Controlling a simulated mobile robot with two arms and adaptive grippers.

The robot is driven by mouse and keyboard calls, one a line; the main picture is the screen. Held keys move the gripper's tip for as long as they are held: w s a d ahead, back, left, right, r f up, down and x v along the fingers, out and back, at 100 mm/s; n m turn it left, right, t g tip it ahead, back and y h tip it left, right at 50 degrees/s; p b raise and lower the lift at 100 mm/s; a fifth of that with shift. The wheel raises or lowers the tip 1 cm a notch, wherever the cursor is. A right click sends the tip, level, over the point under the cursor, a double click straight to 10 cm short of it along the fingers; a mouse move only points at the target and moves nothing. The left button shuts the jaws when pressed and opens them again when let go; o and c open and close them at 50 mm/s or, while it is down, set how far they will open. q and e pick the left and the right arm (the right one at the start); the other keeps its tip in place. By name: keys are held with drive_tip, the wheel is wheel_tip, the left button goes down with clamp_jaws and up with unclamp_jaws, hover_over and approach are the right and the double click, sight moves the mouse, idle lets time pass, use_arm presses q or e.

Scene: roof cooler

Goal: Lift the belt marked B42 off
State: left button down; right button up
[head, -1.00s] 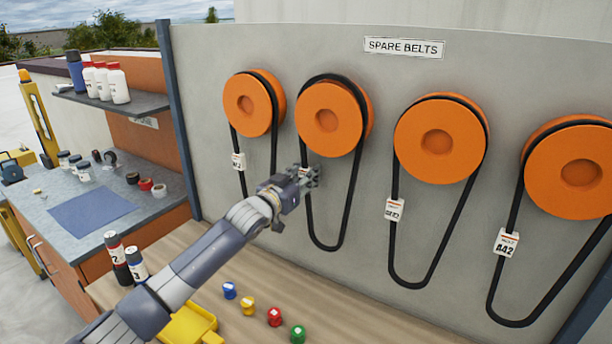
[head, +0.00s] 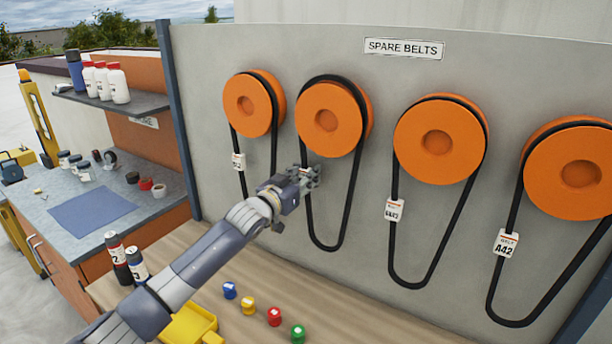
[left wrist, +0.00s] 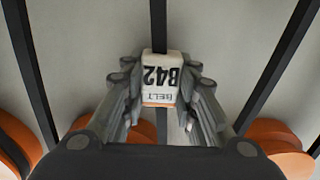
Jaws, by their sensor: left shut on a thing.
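Belts hang on orange pulleys on a grey panel. The belt marked B42 (head: 348,205) hangs on the second pulley from the left (head: 330,119) and still loops over its top. Its white tag, reading B42 upside down, shows in the left wrist view (left wrist: 160,78). My left gripper (head: 308,177) is at this belt's left strand, shut on the belt at its tag. In the left wrist view my left gripper's fingers (left wrist: 160,95) stand on both sides of the tag. The gripper hides most of the tag in the head view. My right gripper is not in view.
Other belts hang beside it, including one tagged A42 (head: 506,243) at the far right. A wooden bench (head: 250,305) below holds several coloured caps, a yellow tray (head: 188,326) and two dark bottles. A workbench stands left.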

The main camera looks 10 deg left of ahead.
use_arm(q)
drive_tip(key=shift+s, duration=0.1)
drive_tip(key=shift+p+v, duration=0.7)
drive_tip(key=shift+v, duration=0.15)
drive_tip(key=p+v, duration=0.1)
drive_tip(key=v, duration=0.1)
drive_tip(key=shift+s+a, duration=0.1)
drive_tip(key=shift+s, duration=0.15)
drive_tip(key=shift+s+a+r+p, duration=0.1)
drive_tip(key=shift+s+p, duration=0.1)
drive_tip(key=shift+p, duration=0.25)
idle(0.4)
